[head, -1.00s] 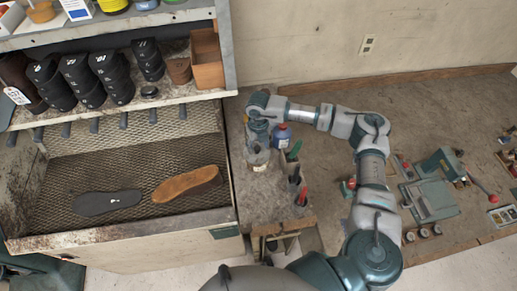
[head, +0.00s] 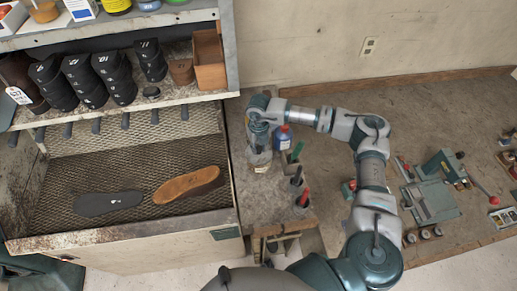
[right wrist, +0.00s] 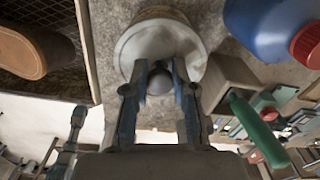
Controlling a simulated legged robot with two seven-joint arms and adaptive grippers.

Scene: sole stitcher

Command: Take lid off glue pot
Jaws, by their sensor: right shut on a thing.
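The glue pot (head: 262,166) stands on the bench just right of the wire-mesh tray, a small pale pot with a label. In the right wrist view its round grey lid (right wrist: 155,42) fills the top centre, with a dark round knob in the middle. My right gripper (right wrist: 159,78) points down over the pot and is shut on the lid's knob. The lid appears to sit on the pot; any gap under it is hidden. In the head view my right gripper (head: 259,143) covers much of the pot's top. My left gripper is not in view.
A blue bottle with a red cap (head: 283,138) stands close behind the pot. Green- and red-handled tools (head: 303,197) stand in holders in front. The mesh tray (head: 140,160) holds two soles. A green machine (head: 432,195) is on the right bench.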

